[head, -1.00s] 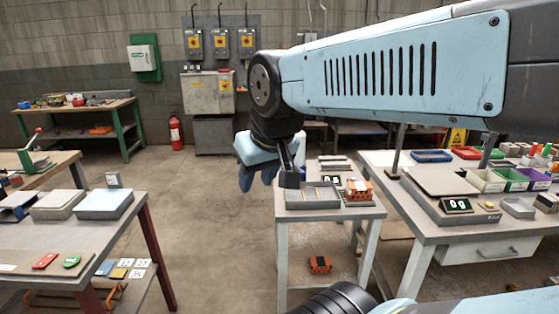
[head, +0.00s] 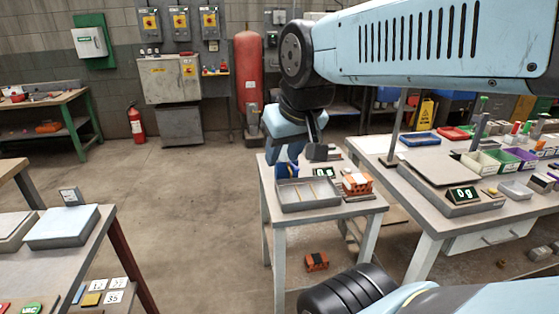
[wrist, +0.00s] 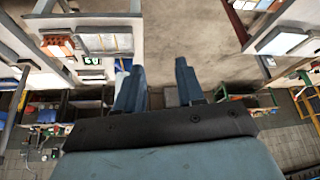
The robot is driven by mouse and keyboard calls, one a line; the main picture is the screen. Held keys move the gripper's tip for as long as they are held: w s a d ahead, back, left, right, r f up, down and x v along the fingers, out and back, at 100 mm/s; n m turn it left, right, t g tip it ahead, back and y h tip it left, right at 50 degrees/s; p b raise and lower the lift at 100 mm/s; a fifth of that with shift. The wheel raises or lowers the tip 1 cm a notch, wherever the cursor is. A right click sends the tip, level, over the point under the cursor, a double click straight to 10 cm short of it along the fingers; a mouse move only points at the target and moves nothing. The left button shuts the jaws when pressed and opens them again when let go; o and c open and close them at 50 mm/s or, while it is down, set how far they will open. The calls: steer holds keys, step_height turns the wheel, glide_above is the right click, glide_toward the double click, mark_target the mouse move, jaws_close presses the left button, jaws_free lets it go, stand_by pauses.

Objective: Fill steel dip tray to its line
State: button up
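A shallow grey tray (head: 292,205), probably the steel dip tray, sits on the small table and has thin rods across it. It also shows in the wrist view (wrist: 118,50). An orange hollow brick (head: 357,184) rests beside it on the right, and it also shows in the wrist view (wrist: 57,46). A display (head: 324,172) behind the tray has a reading too small to be sure of. My gripper (head: 302,160) is above the small table's back left part, near the tray. In the wrist view its blue fingers (wrist: 158,80) are apart with nothing between them.
A larger bench (head: 430,215) at right holds a scale reading 0 g (head: 463,195) and coloured bins (head: 480,163). Another orange brick (head: 316,261) is low under the small table. A bench (head: 60,250) stands at left. Open floor (head: 200,210) lies between.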

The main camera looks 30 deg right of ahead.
steer(key=w+d+r+g, duration=0.15)
steer(key=w+d, duration=0.35)
steer(key=w, duration=0.5)
steer(key=g+h, duration=0.2)
steer(key=g, duration=0.2)
glide_above(293, 165)
steer(key=a, duration=0.3)
step_height(293, 165, down, 13)
steer(key=d+f, duration=0.1)
steer(key=f, duration=0.7)
steer(key=d+f, duration=0.1)
steer(key=f, duration=0.3)
steer(key=shift+s+d+f, duration=0.1)
steer(key=shift+d+f, duration=0.2)
steer(key=shift+f, duration=0.1)
steer(key=shift+c, duration=0.2)
jaws_close()
